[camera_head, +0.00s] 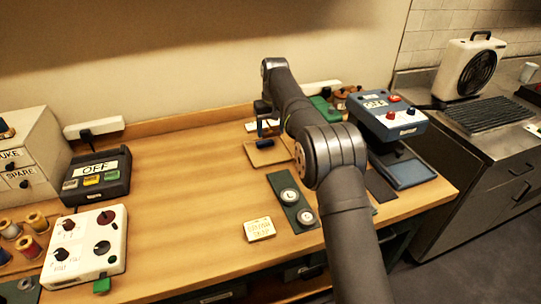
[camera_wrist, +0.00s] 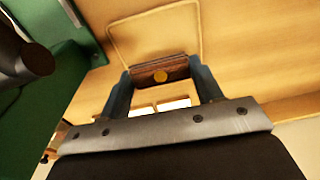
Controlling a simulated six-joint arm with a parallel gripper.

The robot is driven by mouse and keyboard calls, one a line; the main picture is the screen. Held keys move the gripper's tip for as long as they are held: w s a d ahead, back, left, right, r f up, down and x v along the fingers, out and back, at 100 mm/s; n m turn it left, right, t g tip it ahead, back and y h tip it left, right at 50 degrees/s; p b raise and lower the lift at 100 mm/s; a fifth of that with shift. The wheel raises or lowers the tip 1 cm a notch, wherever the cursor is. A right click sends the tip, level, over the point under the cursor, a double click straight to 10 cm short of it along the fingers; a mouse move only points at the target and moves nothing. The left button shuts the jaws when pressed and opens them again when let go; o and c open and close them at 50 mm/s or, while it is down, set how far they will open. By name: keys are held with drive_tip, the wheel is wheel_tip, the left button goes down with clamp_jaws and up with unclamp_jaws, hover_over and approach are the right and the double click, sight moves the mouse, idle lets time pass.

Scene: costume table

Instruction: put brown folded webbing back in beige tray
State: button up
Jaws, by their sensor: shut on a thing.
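In the head view my gripper (camera_head: 268,130) hangs over the back part of the beige tray (camera_head: 276,157); the webbing is not clear there. The tray is a thin, flat, rimmed square on the wooden table. Its pale rim (camera_wrist: 155,11) shows just beyond the webbing in the wrist view. I cannot tell the exact height of the webbing above it.
The table's left middle is clear.

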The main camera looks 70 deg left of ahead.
sight(272, 158)
wheel_tip(272, 158, down, 9)
drive_tip(key=shift+f, duration=0.15)
drive_tip(key=shift+f, duration=0.25)
drive_tip(key=shift+d+f, duration=0.15)
drive_tip(key=shift+f, duration=0.35)
drive_tip(key=o, duration=1)
drive_tip(key=shift+o, duration=0.2)
drive_tip(key=shift+f, duration=0.1)
drive_tip(key=shift+w, duration=0.15)
drive_tip(key=r, duration=1.3)
drive_tip(key=shift+d+r, duration=0.25)
drive_tip(key=shift+r, duration=0.1)
